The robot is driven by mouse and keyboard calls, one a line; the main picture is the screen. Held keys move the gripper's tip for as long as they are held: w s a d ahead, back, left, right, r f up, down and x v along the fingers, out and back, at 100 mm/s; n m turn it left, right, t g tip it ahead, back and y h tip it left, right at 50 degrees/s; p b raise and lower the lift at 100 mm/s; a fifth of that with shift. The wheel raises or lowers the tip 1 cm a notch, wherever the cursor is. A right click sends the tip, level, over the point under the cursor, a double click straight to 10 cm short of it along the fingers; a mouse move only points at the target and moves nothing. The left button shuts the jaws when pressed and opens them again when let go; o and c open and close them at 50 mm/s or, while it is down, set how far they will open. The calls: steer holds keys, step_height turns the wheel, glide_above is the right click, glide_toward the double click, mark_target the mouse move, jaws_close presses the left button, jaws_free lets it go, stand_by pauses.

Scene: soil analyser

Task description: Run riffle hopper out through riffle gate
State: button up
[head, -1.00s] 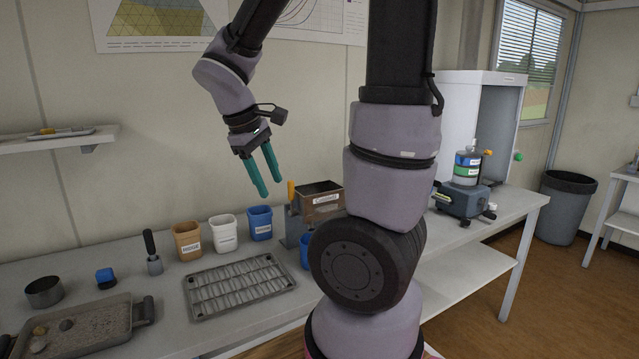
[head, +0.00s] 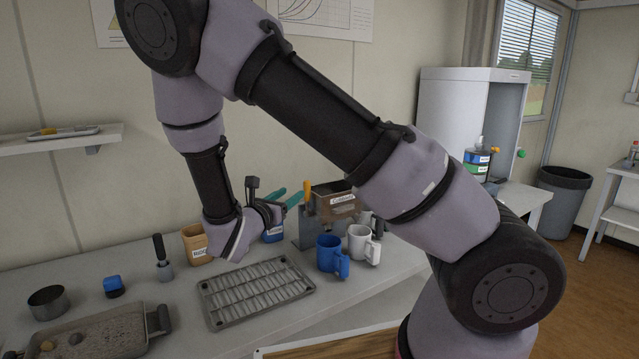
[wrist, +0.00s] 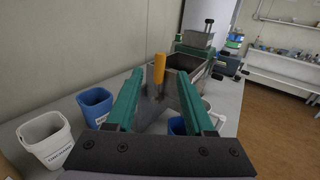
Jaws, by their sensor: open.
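The riffle hopper (head: 342,207) is a brown metal box with a white label, standing toward the back of the bench; it also shows in the wrist view (wrist: 187,62). An upright orange handle (head: 307,190), likely the riffle gate's, stands at its left end on a grey metal body (head: 309,228). My gripper (head: 292,195) is open and empty, just left of the handle, with teal fingers pointing toward it. In the wrist view the orange handle (wrist: 158,68) shows between the fingertips, apparently beyond them and not touched. The hopper's contents cannot be made out.
A ribbed tray (head: 255,291) lies in front of the bins.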

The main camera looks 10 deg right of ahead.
mark_target(305, 184)
steer(key=x, duration=1)
steer(key=shift+w+d, duration=0.2)
steer(key=shift+d, duration=0.05)
jaws_close()
stand_by(1.0)
